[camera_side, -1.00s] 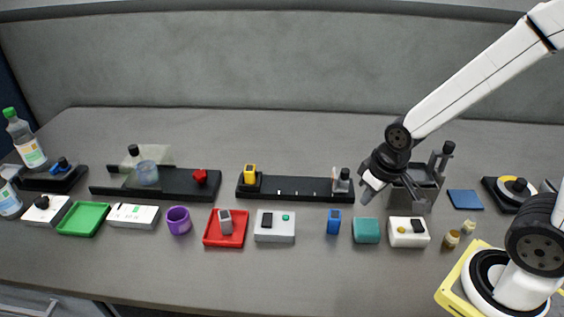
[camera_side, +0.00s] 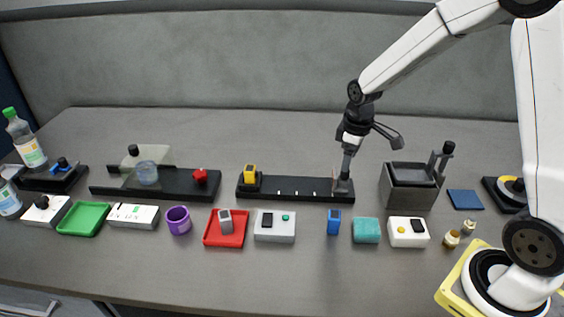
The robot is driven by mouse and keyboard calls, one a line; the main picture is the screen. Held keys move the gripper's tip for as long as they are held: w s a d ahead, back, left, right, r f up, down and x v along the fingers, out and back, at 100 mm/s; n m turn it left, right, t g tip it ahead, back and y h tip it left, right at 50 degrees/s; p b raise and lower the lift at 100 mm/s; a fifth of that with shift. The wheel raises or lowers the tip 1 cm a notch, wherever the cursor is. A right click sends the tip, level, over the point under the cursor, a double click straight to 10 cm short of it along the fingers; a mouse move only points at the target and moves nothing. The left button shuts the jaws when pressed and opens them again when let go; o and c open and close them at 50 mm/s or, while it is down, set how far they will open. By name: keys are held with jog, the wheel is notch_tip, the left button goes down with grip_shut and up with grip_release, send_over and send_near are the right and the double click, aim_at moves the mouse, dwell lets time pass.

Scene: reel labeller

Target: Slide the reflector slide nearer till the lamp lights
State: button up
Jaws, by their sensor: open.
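A long black rail (camera_side: 300,190) with small white marks lies across the middle of the table. A yellow sensor block (camera_side: 250,174) stands at its left end. The reflector slide (camera_side: 343,190), a small dark block with an upright plate, sits at the rail's right end, far from the sensor. My gripper (camera_side: 344,177) is open and points down over the slide, with its fingertips around or just beside the upright plate. The fingers hide most of the plate, and I cannot tell whether they touch it. I cannot make out a lit lamp on the sensor.
A grey open bin (camera_side: 409,187) stands right of the rail. In front are a grey box with buttons (camera_side: 275,226), a blue block (camera_side: 334,221) and a red tray (camera_side: 226,240). Another black track (camera_side: 180,186) lies to the left. The table behind the rail is clear.

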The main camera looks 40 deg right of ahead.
jog(key=n, duration=0.2)
send_over(341, 179)
jog(key=d, duration=0.1)
jog(key=shift+s+f+g, duration=0.3)
jog(key=shift+f+g, duration=0.1)
jog(key=shift+f, duration=0.1)
jog(key=shift+f, duration=0.1)
jog(key=shift+f, duration=3.8)
jog(key=shift+c, duration=0.2)
grip_shut()
